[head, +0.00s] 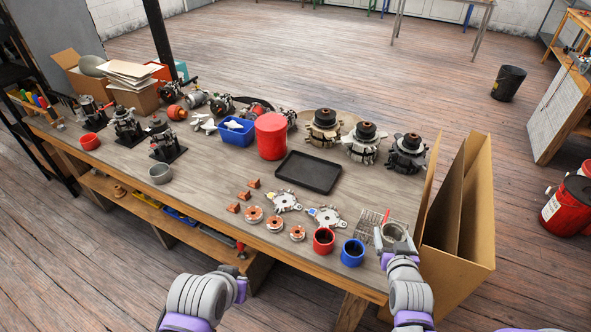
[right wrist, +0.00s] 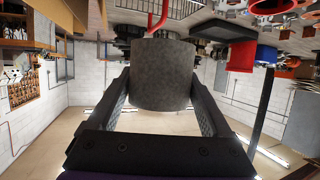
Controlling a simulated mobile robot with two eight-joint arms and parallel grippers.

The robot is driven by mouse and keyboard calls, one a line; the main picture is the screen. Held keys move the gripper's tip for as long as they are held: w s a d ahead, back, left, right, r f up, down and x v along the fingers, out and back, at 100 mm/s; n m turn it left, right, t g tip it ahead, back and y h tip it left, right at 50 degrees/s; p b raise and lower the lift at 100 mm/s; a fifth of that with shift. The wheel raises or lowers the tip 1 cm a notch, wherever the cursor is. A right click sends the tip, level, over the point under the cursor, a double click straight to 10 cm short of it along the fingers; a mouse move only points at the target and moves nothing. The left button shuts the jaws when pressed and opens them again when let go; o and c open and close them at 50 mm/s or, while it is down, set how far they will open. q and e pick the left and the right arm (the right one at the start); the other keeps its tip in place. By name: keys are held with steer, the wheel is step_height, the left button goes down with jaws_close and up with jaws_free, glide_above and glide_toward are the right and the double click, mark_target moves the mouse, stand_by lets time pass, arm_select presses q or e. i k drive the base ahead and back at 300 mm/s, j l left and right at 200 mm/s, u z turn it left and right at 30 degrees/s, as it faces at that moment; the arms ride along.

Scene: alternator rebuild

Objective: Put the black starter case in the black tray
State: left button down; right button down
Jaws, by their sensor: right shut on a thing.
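My right gripper (head: 396,240) is shut on a dark grey, open-topped cylindrical case (head: 393,230), which looks like the black starter case. In the right wrist view the case (right wrist: 162,75) sits between the two fingers and fills most of the gap. The gripper holds it at the table's front right corner, beside the wire rack. The black tray (head: 308,172) lies flat and empty near the middle right of the table, farther back and left of the gripper. My left gripper (head: 241,254) is at the table's front edge, small and partly hidden; its jaws are unclear.
A red cup (head: 324,241) and a blue cup (head: 352,253) stand left of my right gripper. A wire rack (head: 368,228) lies close by. A tall cardboard box (head: 458,235) stands right of it. A red canister (head: 271,137) and several alternators (head: 362,145) border the tray.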

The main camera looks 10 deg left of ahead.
mark_target(308, 172)
steer(key=i+j+u, duration=0.1)
steer(key=i+j, duration=0.55)
steer(key=i+l, duration=0.1)
steer(key=i, duration=0.4)
steer(key=u, duration=0.05)
